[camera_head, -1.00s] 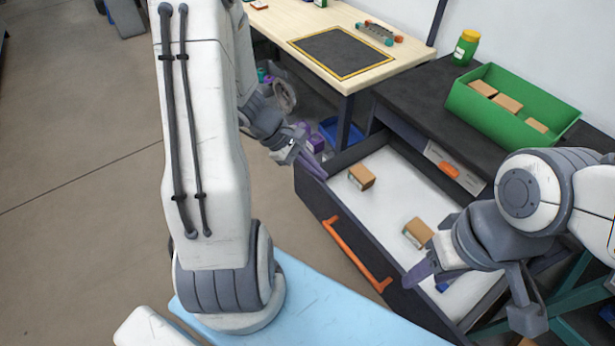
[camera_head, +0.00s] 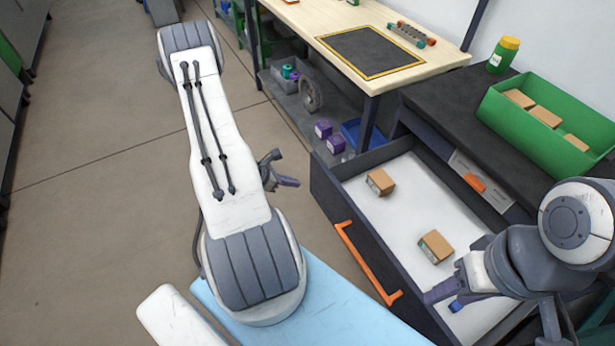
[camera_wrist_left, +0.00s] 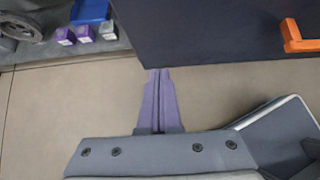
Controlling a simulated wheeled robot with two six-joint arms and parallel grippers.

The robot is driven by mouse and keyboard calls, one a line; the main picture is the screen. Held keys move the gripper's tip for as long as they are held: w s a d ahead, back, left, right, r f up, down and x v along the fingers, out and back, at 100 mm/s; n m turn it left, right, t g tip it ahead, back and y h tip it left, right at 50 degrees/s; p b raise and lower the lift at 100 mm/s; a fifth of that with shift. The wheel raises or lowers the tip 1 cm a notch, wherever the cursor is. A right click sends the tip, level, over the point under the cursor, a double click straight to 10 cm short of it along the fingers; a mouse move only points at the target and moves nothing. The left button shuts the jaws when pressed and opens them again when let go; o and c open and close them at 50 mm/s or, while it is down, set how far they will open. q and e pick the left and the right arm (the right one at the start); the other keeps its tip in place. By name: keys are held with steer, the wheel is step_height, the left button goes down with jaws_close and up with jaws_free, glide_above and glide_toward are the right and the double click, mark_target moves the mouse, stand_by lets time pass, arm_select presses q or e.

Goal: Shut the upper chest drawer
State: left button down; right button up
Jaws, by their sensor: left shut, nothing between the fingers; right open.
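The chest drawer (camera_head: 352,228) is pulled out, with a dark front, an orange handle (camera_head: 367,264) and a white floor. Its front and handle (camera_wrist_left: 298,38) also show in the left wrist view. Two brown boxes lie inside, one farther back (camera_head: 380,182) and one nearer (camera_head: 435,247). A small blue item (camera_head: 455,305) lies near my right gripper. My left gripper (camera_head: 290,182) is shut and empty, outside the drawer, left of its front; its closed fingers (camera_wrist_left: 160,75) point toward the drawer front. My right gripper (camera_head: 490,305) is open over the drawer's near right part.
A green bin (camera_head: 545,128) with brown boxes and a green jar (camera_head: 503,55) stand on the dark chest top (camera_head: 450,97). A wooden table (camera_head: 320,20) with a black mat stands behind. Purple boxes (camera_head: 324,129) sit on its lower shelf. Floor at left is open.

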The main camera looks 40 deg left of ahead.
mark_target(316, 179)
arm_select(q)
steer(key=shift+w+d+f+p, duration=0.2)
steer(key=shift+w+d+f, duration=0.15)
steer(key=shift+w, duration=0.55)
steer(key=shift+w+d+f+p, duration=0.25)
steer(key=shift+w+d, duration=0.1)
steer(key=shift+w, duration=0.5)
steer(key=shift+w+d+f+p, duration=0.25)
steer(key=shift+w+d, duration=0.1)
steer(key=shift+w, duration=0.55)
steer(key=shift+w, duration=0.1)
